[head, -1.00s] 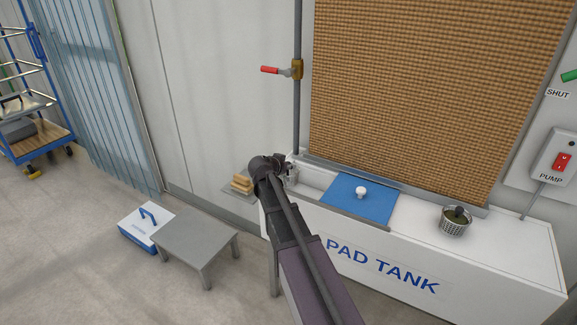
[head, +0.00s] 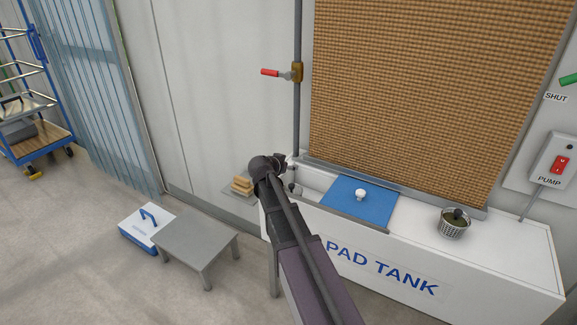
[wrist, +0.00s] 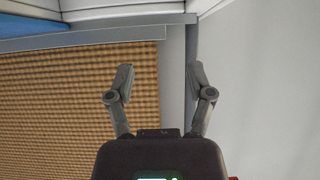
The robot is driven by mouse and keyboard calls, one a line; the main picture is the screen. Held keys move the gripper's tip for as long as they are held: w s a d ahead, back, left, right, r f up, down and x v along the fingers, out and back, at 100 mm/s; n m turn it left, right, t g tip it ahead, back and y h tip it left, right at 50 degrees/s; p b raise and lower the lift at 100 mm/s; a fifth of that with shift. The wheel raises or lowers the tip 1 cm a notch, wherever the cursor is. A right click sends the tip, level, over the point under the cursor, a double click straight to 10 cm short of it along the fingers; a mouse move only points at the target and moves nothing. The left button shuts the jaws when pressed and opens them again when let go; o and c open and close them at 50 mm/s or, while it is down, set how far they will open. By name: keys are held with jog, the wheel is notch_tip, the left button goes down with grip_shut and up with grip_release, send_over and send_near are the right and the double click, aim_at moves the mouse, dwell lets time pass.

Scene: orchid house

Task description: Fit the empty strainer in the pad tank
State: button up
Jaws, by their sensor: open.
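The strainer (head: 454,226), a small perforated metal basket, stands upright on the right part of the white tank top. Something dark shows inside it. The pad tank (head: 470,262) has a blue lid (head: 350,203) with a white knob on its top. To the left of the lid is an open-looking recess (head: 313,180), partly hidden by my arm. My gripper (wrist: 163,82) is open with nothing between its fingers in the wrist view. In the head view it is at the tank's left end, mostly hidden behind my wrist, well away from the strainer.
A vertical pipe (head: 297,120) with a red-handled valve (head: 280,71) rises close behind my gripper. The brown pad (head: 425,90) stands behind the tank. A low grey table (head: 195,240) and a blue-white box (head: 147,228) stand on the floor at left. Sponge-like blocks (head: 242,185) lie on a shelf.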

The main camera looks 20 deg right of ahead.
jog(key=p+v, duration=0.5)
jog(key=v, duration=0.7)
dwell(0.4)
jog(key=s+a+f+n+g+y, duration=0.2)
jog(key=s+a+f+n+y, duration=0.1)
jog(key=s, duration=0.4)
jog(key=s+a+f+n+g+y, duration=0.2)
jog(key=s+f+n+g+y, duration=0.1)
jog(key=s, duration=0.4)
jog(key=s+a+f+n+g+y, duration=0.2)
jog(key=s+a+f+n+y, duration=0.1)
jog(key=s, duration=0.5)
jog(key=shift+a+f+n+g+y, duration=0.3)
jog(key=shift+a+n, duration=0.1)
jog(key=shift+n, duration=0.3)
